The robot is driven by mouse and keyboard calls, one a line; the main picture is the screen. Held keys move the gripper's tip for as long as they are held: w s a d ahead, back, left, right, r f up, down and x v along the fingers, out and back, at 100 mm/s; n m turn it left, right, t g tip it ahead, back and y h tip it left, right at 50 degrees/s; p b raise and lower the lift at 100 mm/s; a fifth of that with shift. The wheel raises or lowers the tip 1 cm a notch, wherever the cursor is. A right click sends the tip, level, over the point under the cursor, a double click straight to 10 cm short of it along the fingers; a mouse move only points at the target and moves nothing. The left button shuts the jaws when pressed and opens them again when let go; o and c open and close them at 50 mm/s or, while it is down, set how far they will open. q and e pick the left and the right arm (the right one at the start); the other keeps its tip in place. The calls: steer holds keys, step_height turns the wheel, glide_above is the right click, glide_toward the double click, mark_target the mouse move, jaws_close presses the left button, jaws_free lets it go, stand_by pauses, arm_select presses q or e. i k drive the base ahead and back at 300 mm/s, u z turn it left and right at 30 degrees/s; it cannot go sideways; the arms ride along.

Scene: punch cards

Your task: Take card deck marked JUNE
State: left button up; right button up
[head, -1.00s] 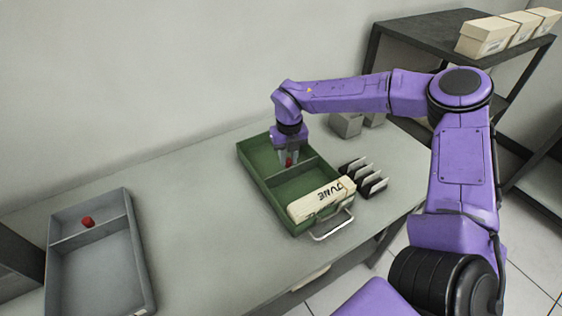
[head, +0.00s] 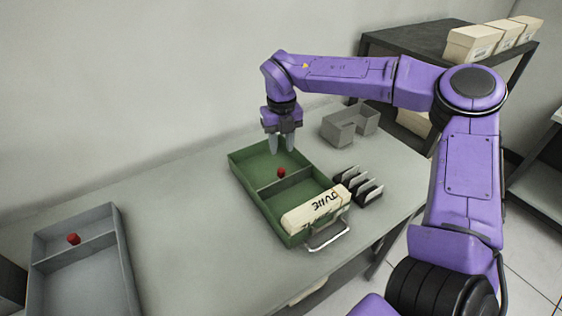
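The cream card deck (head: 316,208) marked JUNE lies in the near end of the green tray (head: 256,203), by the tray's metal handle (head: 328,236). My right gripper (head: 281,144) hangs above the far compartment of the green tray, fingers pointing down. Its fingers are apart with nothing between them. A small red knob (head: 281,173) sits on the tray's divider, below and apart from the fingertips. My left gripper is not in view.
A grey tray (head: 128,265) with a red knob (head: 73,239) stands at the left. A black rack (head: 366,190) stands right of the green tray, and grey bins (head: 340,131) behind. Cream boxes (head: 473,43) sit on the dark shelf (head: 415,38). The table between the trays is clear.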

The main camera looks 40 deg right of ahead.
mark_target(296, 220)
steer(key=k, duration=1)
